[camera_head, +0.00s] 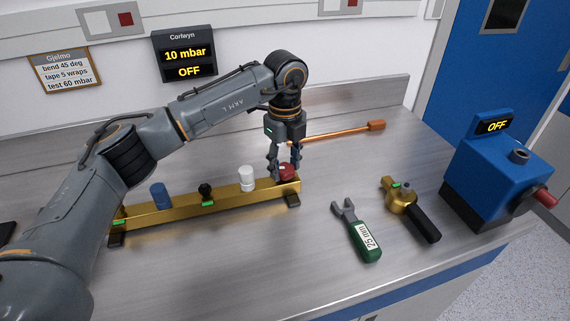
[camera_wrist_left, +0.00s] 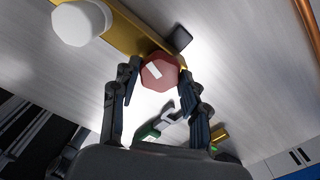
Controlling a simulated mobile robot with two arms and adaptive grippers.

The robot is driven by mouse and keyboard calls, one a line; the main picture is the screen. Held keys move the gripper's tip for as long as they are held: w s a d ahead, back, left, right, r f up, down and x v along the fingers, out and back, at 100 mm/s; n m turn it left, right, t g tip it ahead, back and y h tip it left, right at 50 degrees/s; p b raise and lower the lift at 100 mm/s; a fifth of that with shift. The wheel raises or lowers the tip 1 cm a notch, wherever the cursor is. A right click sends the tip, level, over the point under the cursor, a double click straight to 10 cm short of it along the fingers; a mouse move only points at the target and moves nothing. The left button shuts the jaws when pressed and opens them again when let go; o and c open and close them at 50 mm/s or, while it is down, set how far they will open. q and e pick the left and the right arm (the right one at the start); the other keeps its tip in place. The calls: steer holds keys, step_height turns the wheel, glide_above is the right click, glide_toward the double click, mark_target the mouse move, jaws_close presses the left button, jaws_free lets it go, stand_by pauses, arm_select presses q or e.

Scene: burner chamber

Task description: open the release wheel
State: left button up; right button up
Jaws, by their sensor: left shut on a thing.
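The release wheel is a small dark red knob (camera_head: 287,171) with a white mark, at the right end of a brass manifold bar (camera_head: 228,203) on the bench. In the left wrist view the red wheel (camera_wrist_left: 159,72) sits between the fingertips. My left gripper (camera_head: 285,168) points down from above and is shut on the red wheel; its fingers (camera_wrist_left: 160,85) are on both sides of it. The wheel's underside and stem are hidden. My right gripper is in neither view.
A white knob (camera_head: 246,178), a black knob (camera_head: 205,192) and a blue knob (camera_head: 160,195) stand along the bar.

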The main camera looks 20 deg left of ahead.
mark_target(285, 167)
arm_select(q)
steer(key=shift+n, duration=0.6)
steer(key=o, duration=1.2)
steer(key=shift+c, duration=0.2)
step_height(285, 167, up, 12)
